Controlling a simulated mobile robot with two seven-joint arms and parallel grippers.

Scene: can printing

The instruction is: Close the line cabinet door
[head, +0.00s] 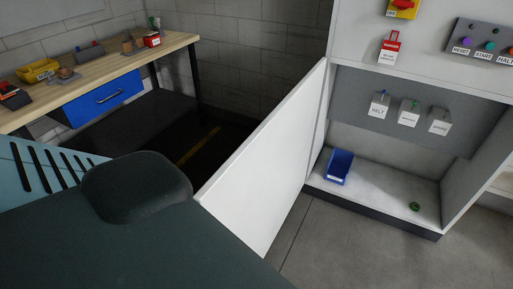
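The line cabinet (385,150) stands at the right with its front open. Its white door (268,165) is swung well out from the left side of the opening, towards me. Inside are a grey back panel with several small labelled boxes, a blue bin (339,166) and a small green ring (414,206) on the cabinet floor. A dark rounded part of my own body fills the lower left and hides the door's near lower edge. Neither of my grippers is in view, so their place against the door does not show.
A wooden workbench (165,48) with a blue drawer (104,98) and several small items stands at the back left. A control panel (486,42) with buttons and a red switch (389,47) are on the cabinet's upper front. Bare floor (335,240) lies before the opening.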

